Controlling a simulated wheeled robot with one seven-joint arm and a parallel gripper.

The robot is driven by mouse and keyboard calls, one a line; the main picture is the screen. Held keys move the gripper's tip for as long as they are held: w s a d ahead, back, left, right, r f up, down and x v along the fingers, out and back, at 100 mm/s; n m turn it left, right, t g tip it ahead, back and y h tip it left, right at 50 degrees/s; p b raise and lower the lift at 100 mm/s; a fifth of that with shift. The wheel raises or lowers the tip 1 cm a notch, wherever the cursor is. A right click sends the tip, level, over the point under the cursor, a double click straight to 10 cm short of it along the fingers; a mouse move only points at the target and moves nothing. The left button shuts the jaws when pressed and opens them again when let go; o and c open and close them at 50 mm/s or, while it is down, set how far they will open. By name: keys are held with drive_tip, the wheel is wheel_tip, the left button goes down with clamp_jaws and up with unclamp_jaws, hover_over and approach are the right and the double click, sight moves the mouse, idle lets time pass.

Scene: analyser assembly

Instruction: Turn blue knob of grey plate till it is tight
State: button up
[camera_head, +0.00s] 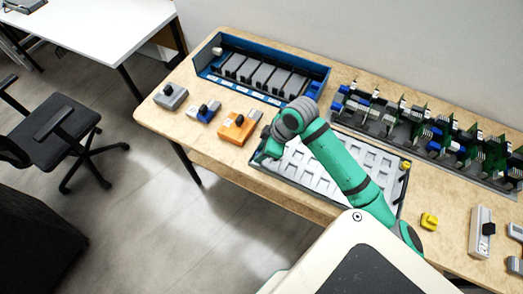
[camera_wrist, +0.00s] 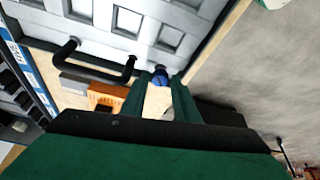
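The grey plate (camera_head: 262,176) lies on the wooden table, with a pale recessed panel inside a dark rim. It also shows at the top of the wrist view (camera_wrist: 190,18). The blue knob (camera_wrist: 161,77) is at the plate's edge in the wrist view; my arm hides it in the head view. My gripper (camera_wrist: 161,84) has its two green fingertips on either side of the knob. I cannot tell whether they press on it or only surround it. In the head view my gripper (camera_head: 268,150) is low at the plate's left end.
A black handle (camera_wrist: 95,62) stands beside the knob. An orange block (camera_head: 238,127) and grey blocks lie left of the plate. A blue tray (camera_head: 205,57) of grey modules is behind. A rack of green boards (camera_head: 440,135) stands at right, with a yellow piece (camera_head: 429,221) nearer.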

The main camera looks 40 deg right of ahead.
clamp_jaws()
drive_tip(key=shift+w, duration=0.1)
drive_tip(key=shift+a+m, duration=0.1)
drive_tip(key=shift+m, duration=0.2)
drive_tip(key=m, duration=0.1)
drive_tip(key=m+h, duration=0.1)
drive_tip(key=m, duration=0.1)
drive_tip(key=m+h, duration=0.1)
drive_tip(key=shift+a+m+t, duration=0.25)
drive_tip(key=shift+m+t, duration=0.05)
drive_tip(key=shift+m+h, duration=0.3)
drive_tip(key=shift+m, duration=0.5)
drive_tip(key=shift+d, duration=0.1)
